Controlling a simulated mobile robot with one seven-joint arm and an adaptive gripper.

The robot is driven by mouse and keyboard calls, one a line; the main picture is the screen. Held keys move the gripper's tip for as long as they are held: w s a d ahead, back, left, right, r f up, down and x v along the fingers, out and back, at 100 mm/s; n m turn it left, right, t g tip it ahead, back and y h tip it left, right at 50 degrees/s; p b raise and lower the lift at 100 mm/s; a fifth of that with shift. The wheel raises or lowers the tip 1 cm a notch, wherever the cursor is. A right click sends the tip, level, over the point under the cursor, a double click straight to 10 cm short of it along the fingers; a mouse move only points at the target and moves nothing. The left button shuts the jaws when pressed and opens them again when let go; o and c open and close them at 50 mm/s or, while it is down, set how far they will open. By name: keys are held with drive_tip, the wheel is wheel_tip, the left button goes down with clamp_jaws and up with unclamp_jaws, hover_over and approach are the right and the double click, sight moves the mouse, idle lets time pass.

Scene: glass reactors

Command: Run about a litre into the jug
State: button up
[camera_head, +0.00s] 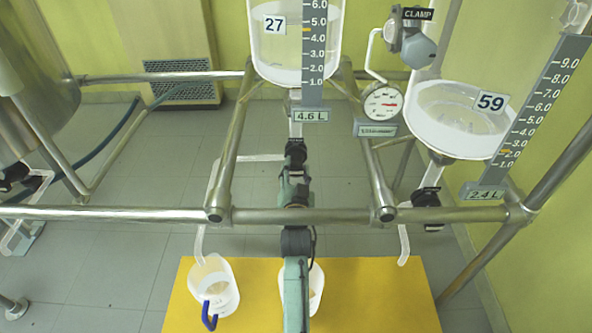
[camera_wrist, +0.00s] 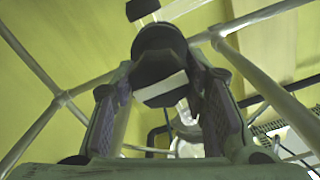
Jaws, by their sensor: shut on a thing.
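Glass vessel 27 (camera_head: 278,50) hangs at the top middle; its scale (camera_head: 314,55) has an orange marker between 4 and 5 and a plate reading 4.6 L. My gripper (camera_head: 295,172) is below it, shut on the black valve handle (camera_head: 296,150). In the wrist view the fingers (camera_wrist: 163,90) stand either side of the dark valve handle (camera_wrist: 158,60). A clear outlet tube (camera_head: 198,242) runs left from the valve and down over the jug with a blue handle (camera_head: 224,275). I cannot tell if liquid is flowing or how full the jug is.
A second white jug (camera_head: 317,283) is partly hidden behind my arm. Both jugs stand on a yellow platform (camera_head: 375,300). Vessel 59 (camera_head: 455,130), reading 2.4 L, has its own valve (camera_head: 427,197) and spout (camera_head: 403,245). A steel rail (camera_head: 345,215) crosses in front.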

drive_tip(key=n, duration=0.5)
drive_tip(key=shift+n, duration=0.3)
drive_tip(key=shift+r, duration=0.1)
drive_tip(key=o, duration=1.1)
drive_tip(key=shift+o, duration=0.2)
drive_tip(key=s, duration=0.7)
drive_tip(key=shift+s, duration=0.2)
